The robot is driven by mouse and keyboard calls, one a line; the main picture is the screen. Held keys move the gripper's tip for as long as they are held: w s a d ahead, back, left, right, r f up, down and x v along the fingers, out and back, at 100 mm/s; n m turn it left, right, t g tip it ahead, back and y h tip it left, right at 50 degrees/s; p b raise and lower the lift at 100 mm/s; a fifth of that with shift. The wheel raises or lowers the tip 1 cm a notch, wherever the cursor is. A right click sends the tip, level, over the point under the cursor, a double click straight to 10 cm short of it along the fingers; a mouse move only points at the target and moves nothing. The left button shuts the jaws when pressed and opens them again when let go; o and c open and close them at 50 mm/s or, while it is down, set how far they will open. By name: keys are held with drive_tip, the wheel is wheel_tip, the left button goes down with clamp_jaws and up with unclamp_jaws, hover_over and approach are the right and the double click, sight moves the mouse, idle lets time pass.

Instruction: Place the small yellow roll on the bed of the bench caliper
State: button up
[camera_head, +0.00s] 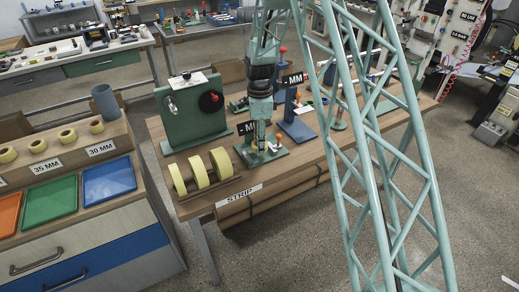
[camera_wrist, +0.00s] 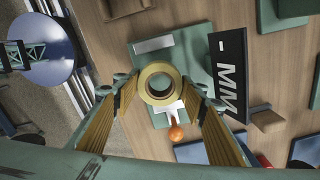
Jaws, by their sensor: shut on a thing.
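The small yellow roll (camera_wrist: 160,83) shows in the wrist view as a ring between the tips of my gripper (camera_wrist: 160,90), which is shut on it. The bench caliper is below, with a green base (camera_wrist: 195,52), a pale metal piece, an orange knob (camera_wrist: 176,133) and a black "- MM" sign (camera_wrist: 228,75). The roll overlaps the base in this view; I cannot tell whether it touches the bed. In the head view my gripper (camera_head: 259,143) points down over the caliper's green base (camera_head: 272,155). The held roll is not clear there.
A rack (camera_head: 207,187) with three larger yellow rolls stands left of the caliper. A green machine (camera_head: 191,112) stands behind it. A blue stand (camera_head: 297,127) with another "- MM" sign is close on the right. More small rolls (camera_head: 67,136) sit on the left cabinet.

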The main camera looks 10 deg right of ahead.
drive_tip(key=shift+w+f, duration=0.25)
drive_tip(key=shift+f, duration=1.55)
drive_tip(key=shift+f, duration=0.15)
drive_tip(key=o, duration=0.9)
drive_tip(key=shift+r, duration=0.2)
wheel_tip(320, 180, up, 12)
drive_tip(key=shift+f, duration=0.1)
